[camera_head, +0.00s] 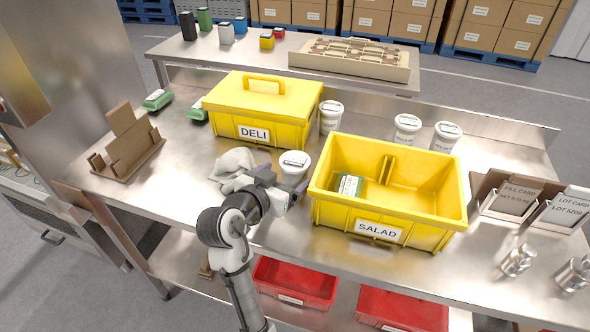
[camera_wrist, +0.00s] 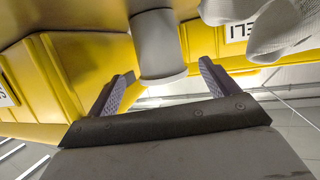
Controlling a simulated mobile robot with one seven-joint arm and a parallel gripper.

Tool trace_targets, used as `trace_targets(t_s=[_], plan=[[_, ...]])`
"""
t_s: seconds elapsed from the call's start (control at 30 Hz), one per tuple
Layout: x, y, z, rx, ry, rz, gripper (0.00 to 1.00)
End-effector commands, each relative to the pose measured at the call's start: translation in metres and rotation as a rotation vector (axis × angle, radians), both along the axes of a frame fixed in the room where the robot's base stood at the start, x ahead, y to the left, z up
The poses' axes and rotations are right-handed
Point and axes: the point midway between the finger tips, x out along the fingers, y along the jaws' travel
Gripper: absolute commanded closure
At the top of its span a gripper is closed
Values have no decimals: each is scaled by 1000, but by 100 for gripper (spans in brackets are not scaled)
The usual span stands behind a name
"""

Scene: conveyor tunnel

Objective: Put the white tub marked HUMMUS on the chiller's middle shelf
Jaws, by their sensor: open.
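A white tub (camera_head: 294,165) stands on the steel table between the DELI crate and the SALAD crate. My gripper (camera_head: 283,192) is right at its near side, jaws open. In the wrist view the tub (camera_wrist: 158,50) shows between the two spread fingers of my gripper (camera_wrist: 165,78), which are not closed on it. Other white tubs stand behind: one beside the DELI crate (camera_head: 331,117), and two behind the SALAD crate (camera_head: 407,128) (camera_head: 445,137). Their print is too small to read, so I cannot tell which says HUMMUS. No chiller shelf can be made out.
The lidded yellow DELI crate (camera_head: 230,108) and open yellow SALAD crate (camera_head: 335,203) flank the tub closely. A brown cardboard stand (camera_head: 128,148) and green packs (camera_head: 157,100) are further left. Card holders (camera_head: 512,199) stand at right.

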Motion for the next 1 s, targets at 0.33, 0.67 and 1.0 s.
trace_targets(t_s=[0.33,0.67,1.0], plan=[[34,-19,-5,0,2,-3,14],[48,-26,-13,1,-1,1,14],[48,-26,-13,1,0,0,48]])
